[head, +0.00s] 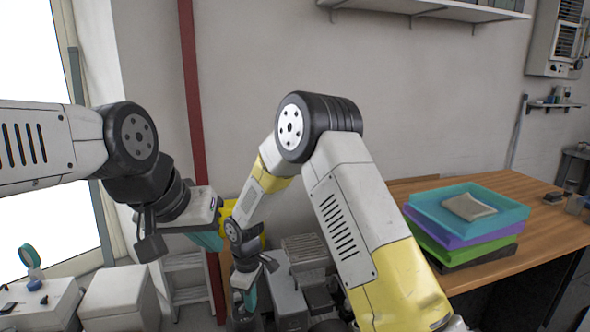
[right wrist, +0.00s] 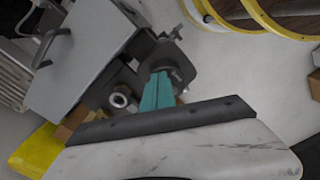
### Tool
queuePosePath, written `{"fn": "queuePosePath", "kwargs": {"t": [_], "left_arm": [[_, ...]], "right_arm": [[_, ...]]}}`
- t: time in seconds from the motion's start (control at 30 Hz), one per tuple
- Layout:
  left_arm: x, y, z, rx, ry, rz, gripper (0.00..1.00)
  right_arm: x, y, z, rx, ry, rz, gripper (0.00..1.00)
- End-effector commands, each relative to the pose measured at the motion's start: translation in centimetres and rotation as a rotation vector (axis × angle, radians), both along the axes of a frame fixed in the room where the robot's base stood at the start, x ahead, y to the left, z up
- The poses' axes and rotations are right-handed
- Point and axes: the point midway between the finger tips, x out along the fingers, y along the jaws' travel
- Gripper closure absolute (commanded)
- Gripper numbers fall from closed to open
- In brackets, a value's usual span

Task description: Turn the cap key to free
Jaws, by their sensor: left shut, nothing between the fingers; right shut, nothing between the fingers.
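A grey compressor unit (head: 290,300) stands low behind my right arm in the head view. Its grey housing (right wrist: 82,55) fills the upper left of the right wrist view. My right gripper (head: 250,299) points down beside it, and its teal fingers (right wrist: 161,90) are shut and empty. Dark fittings and a round silver fitting (right wrist: 120,97) lie close to the fingers; contact cannot be told. I cannot make out the cap key for certain. My left gripper (head: 208,241) is higher at the left, shut and empty, apart from the unit.
A wooden table (head: 535,225) at the right holds stacked coloured trays (head: 425,213). A yellow object (right wrist: 35,150) and yellow hoops (right wrist: 225,25) are near the unit. A step ladder (head: 186,283) and white cabinet (head: 120,300) stand at the left.

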Motion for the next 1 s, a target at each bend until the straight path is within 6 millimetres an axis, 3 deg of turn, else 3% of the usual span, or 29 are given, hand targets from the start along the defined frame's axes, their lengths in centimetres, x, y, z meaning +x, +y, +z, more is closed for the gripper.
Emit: {"fn": "queuePosePath", "kwargs": {"t": [0.17,0.7,1.0], "left_arm": [[0.0,0.0,0.0,0.0,0.0,0.0,1.0],[0.0,0.0,0.0,0.0,0.0,0.0,1.0],[0.0,0.0,0.0,0.0,0.0,0.0,1.0]], "right_arm": [[0.1,-0.4,0.3,0.001,-0.001,0.0,1.0],[0.1,-0.4,5.9,0.001,-0.001,0.001,1.0],[0.1,-0.4,6.1,0.0,0.0,0.0,1.0]]}}
